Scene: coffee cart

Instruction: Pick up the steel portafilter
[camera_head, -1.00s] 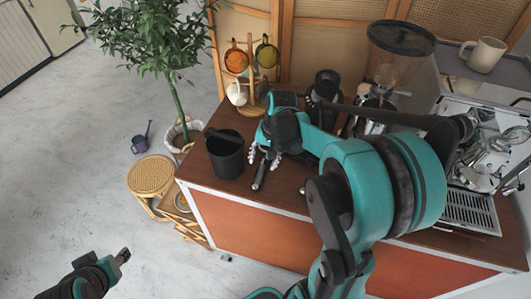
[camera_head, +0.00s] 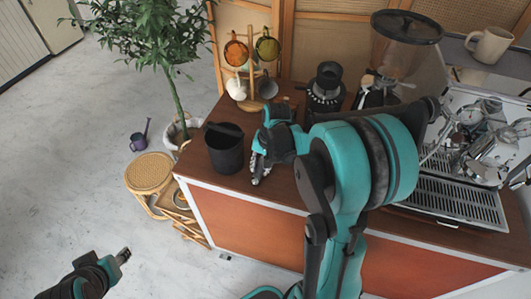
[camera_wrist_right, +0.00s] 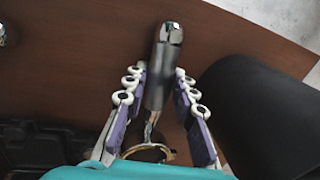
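The steel portafilter (camera_wrist_right: 160,80) lies on the brown counter in the right wrist view. Its dark handle with a shiny end cap points away from the palm, and its steel neck and ring sit nearer the palm, partly hidden. My right gripper (camera_wrist_right: 163,82) is open, with one finger on each side of the handle; small gaps show beside it. In the head view my right gripper (camera_head: 260,166) is low at the counter's left part, and it and the arm hide most of the portafilter. My left gripper (camera_head: 123,255) is over the floor at lower left; its opening is unclear.
A black bin (camera_head: 225,150) stands close to the left of my right gripper. A cup stand (camera_head: 252,75), a dark grinder (camera_head: 325,90) and an espresso machine (camera_head: 460,190) are on the counter (camera_head: 205,180). A rattan stool (camera_head: 150,171) and plant stand at left.

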